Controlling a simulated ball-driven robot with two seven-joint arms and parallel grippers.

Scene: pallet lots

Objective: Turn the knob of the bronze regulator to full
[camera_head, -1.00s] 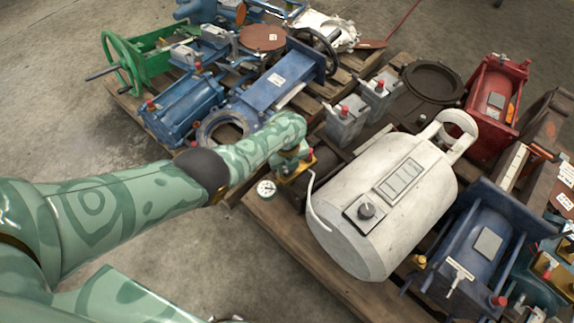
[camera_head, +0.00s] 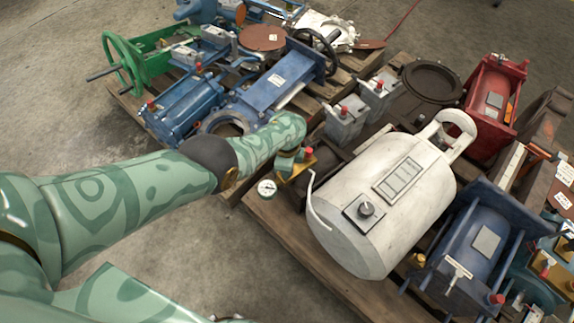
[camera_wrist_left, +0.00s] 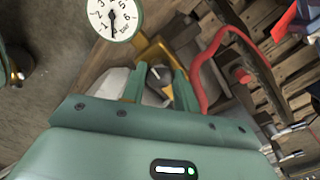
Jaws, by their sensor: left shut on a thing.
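The bronze regulator (camera_head: 299,172) sits at the near left edge of the right pallet, a brass-coloured body with a red cap and a round white gauge (camera_head: 267,188). My left gripper (camera_head: 286,163) is over it, and my wrist hides much of it. In the left wrist view the fingers of the left gripper (camera_wrist_left: 159,90) are shut on the knob (camera_wrist_left: 157,82), which has a pale pointer line. The gauge also shows in the left wrist view (camera_wrist_left: 113,18), its needle pointing to the bottom of the dial. My right gripper is not in view.
Bare floor lies in front.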

